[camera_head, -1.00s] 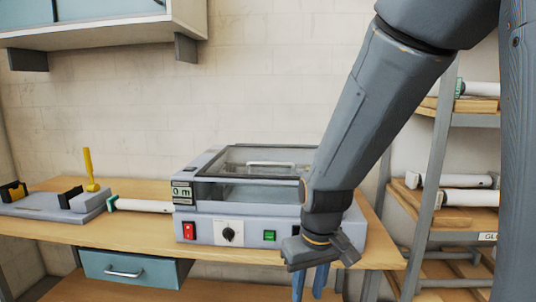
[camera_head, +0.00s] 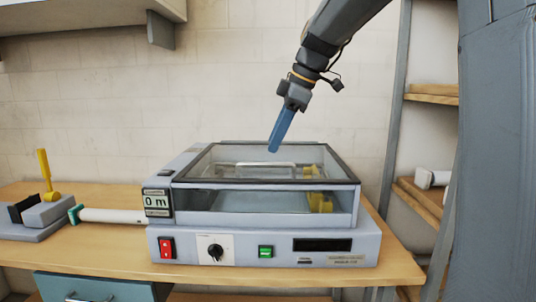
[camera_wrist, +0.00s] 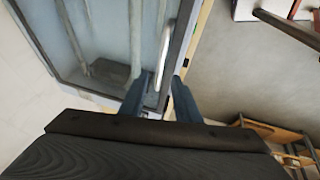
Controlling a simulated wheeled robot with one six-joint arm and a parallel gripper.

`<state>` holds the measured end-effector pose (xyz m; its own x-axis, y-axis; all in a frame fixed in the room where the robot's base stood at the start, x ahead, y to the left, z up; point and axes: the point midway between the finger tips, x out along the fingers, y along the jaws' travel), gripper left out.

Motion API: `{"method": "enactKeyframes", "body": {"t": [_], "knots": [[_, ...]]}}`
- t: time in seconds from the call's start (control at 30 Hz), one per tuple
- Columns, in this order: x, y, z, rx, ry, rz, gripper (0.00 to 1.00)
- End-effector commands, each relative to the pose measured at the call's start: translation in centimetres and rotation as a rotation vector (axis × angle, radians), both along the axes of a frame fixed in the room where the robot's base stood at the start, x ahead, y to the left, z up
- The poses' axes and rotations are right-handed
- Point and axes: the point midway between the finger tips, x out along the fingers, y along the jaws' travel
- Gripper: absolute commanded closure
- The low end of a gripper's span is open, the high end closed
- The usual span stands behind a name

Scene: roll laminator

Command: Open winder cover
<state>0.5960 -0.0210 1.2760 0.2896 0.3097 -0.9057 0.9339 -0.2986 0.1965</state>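The laminator (camera_head: 190,245) stands on the bench with its clear, dark-framed winder cover (camera_head: 225,172) lying shut on top. A pale bar handle (camera_head: 265,164) runs across the cover. My gripper (camera_head: 273,150) points down just above the handle in the head view. In the wrist view my gripper (camera_wrist: 164,82) is open, with its two blue fingers apart. The white handle (camera_wrist: 178,38) lines up between the fingertips there; I cannot tell whether they touch it. Yellow parts (camera_head: 320,202) show through the clear front.
A white roll (camera_head: 112,216) and a grey stand (camera_head: 45,212) with a yellow lever lie left on the bench (camera_head: 110,255). A wall cabinet (camera_head: 75,20) hangs upper left. A shelf rack (camera_head: 430,95) stands at the right.

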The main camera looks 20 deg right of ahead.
Motion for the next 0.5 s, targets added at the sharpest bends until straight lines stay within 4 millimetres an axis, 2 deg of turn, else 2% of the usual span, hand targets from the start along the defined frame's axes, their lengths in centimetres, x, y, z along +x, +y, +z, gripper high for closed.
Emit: {"method": "enactKeyframes", "body": {"t": [0.2, 0.33, 0.5], "knots": [[0.9, 1.1, -3.1, 0.001, 0.004, -0.002, 0.71], [1.3, 1.4, -4.4, 0.001, 0.004, -0.004, 0.71], [1.5, 1.5, -5.0, 0.000, 0.002, -0.006, 0.71]]}}
